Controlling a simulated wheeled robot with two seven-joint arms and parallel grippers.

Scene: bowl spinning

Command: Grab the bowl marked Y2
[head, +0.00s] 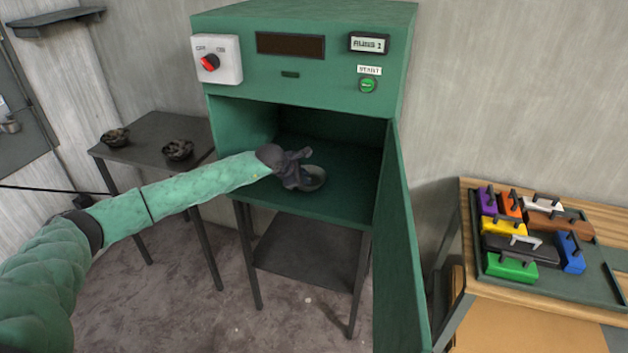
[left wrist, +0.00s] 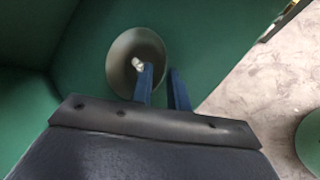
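A grey round bowl (head: 314,178) sits on the floor of the open green cabinet, partly behind my left gripper (head: 298,178). The bowl (left wrist: 126,55) also shows in the left wrist view, with a small pale item or mark inside it. There the two blue fingers of my left gripper (left wrist: 160,74) stand apart. One finger overlaps the bowl's inside and the other is just outside its right rim. Contact with the rim cannot be told. No Y2 marking is readable. My right gripper is not in view.
The cabinet door (head: 402,240) hangs open at the right of the opening. Two dark bowls (head: 115,138) (head: 178,150) stand on the side table (head: 158,128) at left. A wooden table (head: 470,290) at right holds a tray of coloured blocks.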

